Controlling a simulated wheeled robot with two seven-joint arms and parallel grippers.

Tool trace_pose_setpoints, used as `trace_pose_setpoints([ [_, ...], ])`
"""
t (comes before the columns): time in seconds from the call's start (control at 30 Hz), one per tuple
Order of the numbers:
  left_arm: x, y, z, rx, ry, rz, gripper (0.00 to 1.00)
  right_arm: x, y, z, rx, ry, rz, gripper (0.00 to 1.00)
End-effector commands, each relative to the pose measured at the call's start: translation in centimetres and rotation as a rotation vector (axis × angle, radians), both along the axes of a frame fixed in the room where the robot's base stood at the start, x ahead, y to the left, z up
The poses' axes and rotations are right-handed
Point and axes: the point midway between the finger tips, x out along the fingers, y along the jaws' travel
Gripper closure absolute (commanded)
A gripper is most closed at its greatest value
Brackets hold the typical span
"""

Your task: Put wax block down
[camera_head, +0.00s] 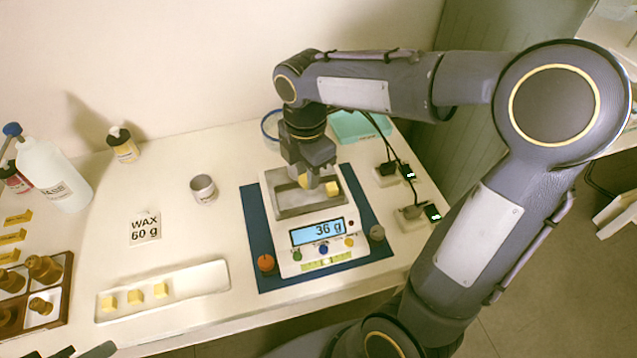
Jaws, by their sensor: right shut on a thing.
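My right gripper (315,182) points down over the pan of the white kitchen scale (289,258). It is shut on a small yellow wax block (304,181), which shows partly between the fingers. Another yellow wax block (332,188) is just right of the fingers, on the pan (290,205). Whether the held block touches the pan is hard to tell. The scale display (318,231) reads 36 g. Several yellow wax blocks (136,297) lie in a row on the white tray (205,279). Dark tips at the bottom left edge look like my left gripper (82,352), mostly cut off.
The scale stands on a blue mat (260,236). A card (145,228) reads WAX 60 g. A small metal cup (203,190) stands left of the scale. Power plugs and cables (410,213) lie to its right. Bottles (55,175) and a brown rack (66,265) are at left.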

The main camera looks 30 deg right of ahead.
Motion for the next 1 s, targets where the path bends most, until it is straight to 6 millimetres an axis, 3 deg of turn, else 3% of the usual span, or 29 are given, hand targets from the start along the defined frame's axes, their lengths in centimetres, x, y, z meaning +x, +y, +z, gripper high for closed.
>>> trace_pose_setpoints([
  [0.03, 0.0, 0.0, -0.2, 0.000, 0.000, 0.000, 0.64, 0.2, -0.8, -1.2, -0.001, 0.006, -0.003, 1.00],
  [0.2, 0.0, 0.0, -0.3, 0.000, 0.000, 0.000, 0.64, 1.0, -2.2, -3.1, 0.000, 0.004, -0.001, 0.99],
  [0.37, 0.0, 0.0, -0.4, 0.000, 0.000, 0.000, 0.64, 1.3, -2.9, -4.1, 0.001, 0.003, -0.001, 0.99],
  [0.6, 0.0, 0.0, -0.8, 0.000, 0.000, 0.000, 0.64, 1.5, -3.3, -7.3, 0.000, 0.003, 0.001, 0.99],
  [1.0, 0.0, 0.0, -1.0, 0.000, 0.000, 0.000, 0.64, 1.5, -3.3, -7.8, 0.000, 0.001, 0.000, 0.99],
])
